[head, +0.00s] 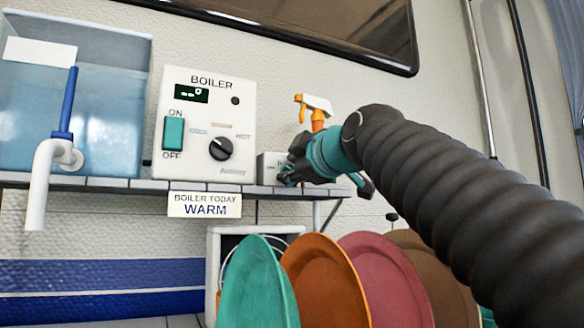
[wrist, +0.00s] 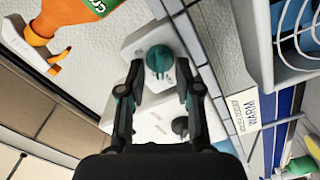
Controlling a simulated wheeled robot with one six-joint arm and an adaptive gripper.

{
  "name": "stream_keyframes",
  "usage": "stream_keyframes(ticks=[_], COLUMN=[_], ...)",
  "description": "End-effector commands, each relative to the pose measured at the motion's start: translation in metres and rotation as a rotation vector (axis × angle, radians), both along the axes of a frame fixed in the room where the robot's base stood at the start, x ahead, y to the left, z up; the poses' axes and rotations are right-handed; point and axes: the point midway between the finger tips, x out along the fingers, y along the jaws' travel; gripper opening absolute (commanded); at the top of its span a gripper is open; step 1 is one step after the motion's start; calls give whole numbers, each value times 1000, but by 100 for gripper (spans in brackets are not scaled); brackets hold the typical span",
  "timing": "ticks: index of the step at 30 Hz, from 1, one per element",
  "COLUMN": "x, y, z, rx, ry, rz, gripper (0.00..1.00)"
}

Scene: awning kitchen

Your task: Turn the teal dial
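The teal dial (wrist: 160,60) is a round ribbed knob on a small white box (wrist: 150,38) in the wrist view. In the head view the small box (head: 268,167) sits on the shelf right of the boiler panel, and its dial is hidden behind my gripper. My gripper (head: 288,172) is in front of that box. In the wrist view my gripper (wrist: 160,75) is open, with one finger to each side of the dial's lower edge. Whether the fingers touch the dial I cannot tell.
The boiler panel (head: 207,110) has a black knob (head: 221,148) and a teal ON/OFF switch (head: 174,133). An orange spray bottle (head: 317,120) stands behind my gripper. Coloured plates (head: 322,275) stand below my arm. A blue water tank (head: 100,100) is left.

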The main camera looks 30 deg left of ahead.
Motion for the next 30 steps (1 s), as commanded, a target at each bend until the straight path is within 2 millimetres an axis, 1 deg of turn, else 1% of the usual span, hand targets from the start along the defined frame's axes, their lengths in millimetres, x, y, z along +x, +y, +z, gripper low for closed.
stream_keyframes(ticks=[7, 11, 14, 24, 30], x=[-3, -9, -18, -54, -69], y=[-2, -11, -22, -68, -87], z=[1, 1, 2, 1, 0], rx=[0, 1, 3, 1, 0], ry=[0, -1, -1, -1, 0], rz=[1, 1, 1, -1, 0], gripper=[33, 33, 33, 33, 33])
